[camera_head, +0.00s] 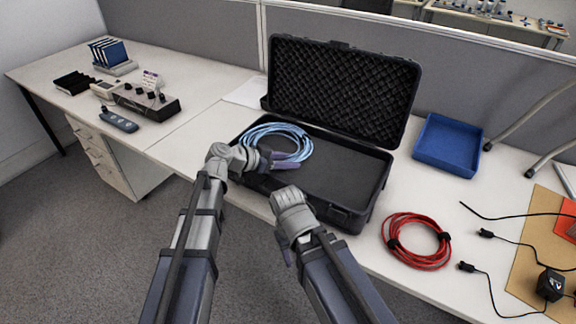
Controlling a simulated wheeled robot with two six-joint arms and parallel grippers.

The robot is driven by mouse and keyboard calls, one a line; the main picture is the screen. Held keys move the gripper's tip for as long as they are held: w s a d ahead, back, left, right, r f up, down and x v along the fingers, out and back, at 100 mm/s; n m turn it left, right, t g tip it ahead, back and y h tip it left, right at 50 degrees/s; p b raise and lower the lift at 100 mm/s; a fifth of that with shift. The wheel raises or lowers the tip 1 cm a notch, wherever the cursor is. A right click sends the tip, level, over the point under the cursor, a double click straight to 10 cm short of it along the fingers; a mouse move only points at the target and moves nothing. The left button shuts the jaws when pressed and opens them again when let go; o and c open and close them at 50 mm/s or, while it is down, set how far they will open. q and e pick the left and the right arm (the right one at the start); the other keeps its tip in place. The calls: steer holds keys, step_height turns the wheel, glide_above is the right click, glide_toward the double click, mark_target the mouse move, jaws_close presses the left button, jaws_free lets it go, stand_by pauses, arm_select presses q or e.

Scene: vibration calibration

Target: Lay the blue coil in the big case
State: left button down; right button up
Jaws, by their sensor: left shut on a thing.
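The blue coil (296,133) is a looped light-blue cable in the left part of the big case. The big case (377,203) is black and stands open on the table, its foam-lined lid (340,88) raised at the back. My left gripper (296,160) reaches over the case's front edge and is shut on the near right side of the coil. I cannot tell whether the coil rests on the case floor.
A red coil (420,262) lies on the table right of the case. A blue tray (447,147) stands behind it. Black cables and a small black box (550,284) lie at the far right. A control box (146,101) and racks stand on the left table.

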arm_select(q)
steer(key=shift+c, duration=2.4)
jaws_free()
steer(key=shift+r, duration=0.1)
steer(key=p+v, duration=0.5)
steer(key=v, duration=0.7)
